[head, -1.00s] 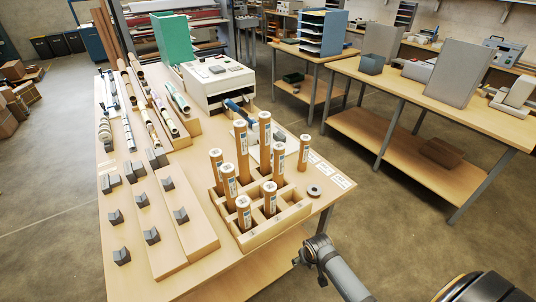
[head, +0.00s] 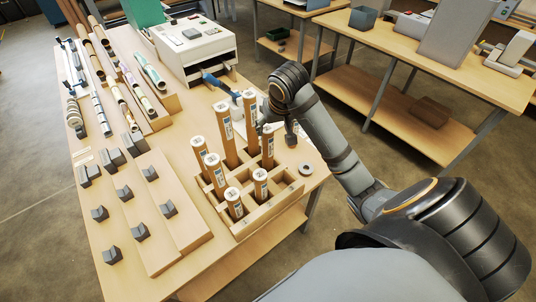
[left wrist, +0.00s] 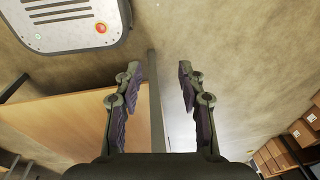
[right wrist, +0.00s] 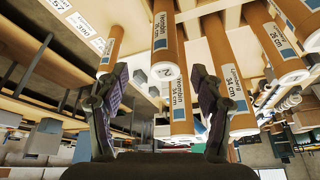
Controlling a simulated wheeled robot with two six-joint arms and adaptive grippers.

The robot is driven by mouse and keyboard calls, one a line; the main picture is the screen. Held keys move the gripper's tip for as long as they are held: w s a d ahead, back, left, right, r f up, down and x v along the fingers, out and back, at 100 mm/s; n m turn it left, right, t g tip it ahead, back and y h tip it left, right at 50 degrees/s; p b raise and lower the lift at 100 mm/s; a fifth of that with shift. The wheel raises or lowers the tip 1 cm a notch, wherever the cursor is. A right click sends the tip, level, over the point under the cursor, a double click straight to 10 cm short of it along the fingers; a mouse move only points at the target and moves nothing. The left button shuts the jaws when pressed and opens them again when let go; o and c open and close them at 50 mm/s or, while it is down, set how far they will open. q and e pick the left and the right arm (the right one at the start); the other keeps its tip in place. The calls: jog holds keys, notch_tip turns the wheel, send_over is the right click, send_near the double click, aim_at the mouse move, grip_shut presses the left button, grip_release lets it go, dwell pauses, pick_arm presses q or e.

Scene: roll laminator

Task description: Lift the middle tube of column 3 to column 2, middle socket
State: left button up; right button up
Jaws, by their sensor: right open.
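Several brown cardboard tubes with white-and-blue labels stand upright in a wooden socket rack (head: 262,217) in the head view. Among them are a tall back tube (head: 225,135), a right-hand tube (head: 267,148) and a front tube (head: 234,203). My right gripper (head: 277,127) is at the rack's back right, partly hiding it. In the right wrist view my right gripper (right wrist: 160,90) is open; a labelled tube (right wrist: 170,60) shows between its fingers, with another tube (right wrist: 228,75) beside the right finger. I cannot tell whether they touch. My left gripper (left wrist: 155,75) is open and empty.
Grey blocks (head: 168,208) sit on boards left of the rack. A white machine (head: 195,50) stands behind it, rolls (head: 100,115) lie at the back left, and a grey ring (head: 306,169) lies at the table's right edge. Another workbench (head: 430,70) is at the right.

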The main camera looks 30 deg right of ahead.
aim_at(268, 130)
jog(key=shift+p+x, duration=0.75)
jog(key=shift+x, duration=0.3)
jog(key=shift+w+d+f, duration=0.15)
jog(key=shift+w+f, duration=0.5)
jog(key=shift+w+f+p, duration=0.85)
jog(key=shift+f+p, duration=0.1)
jog(key=shift+p+x, duration=0.35)
jog(key=shift+x, duration=0.8)
jog(key=shift+w+f, duration=0.1)
jog(key=shift+f, duration=0.4)
jog(key=c, duration=0.9)
pick_arm(q)
jog(key=r, duration=0.1)
jog(key=w, duration=0.1)
jog(key=r, duration=0.1)
jog(key=shift+w+d+r, duration=0.25)
jog(key=shift+w+r, duration=0.05)
jog(key=shift+w, duration=0.1)
pick_arm(e)
grip_shut()
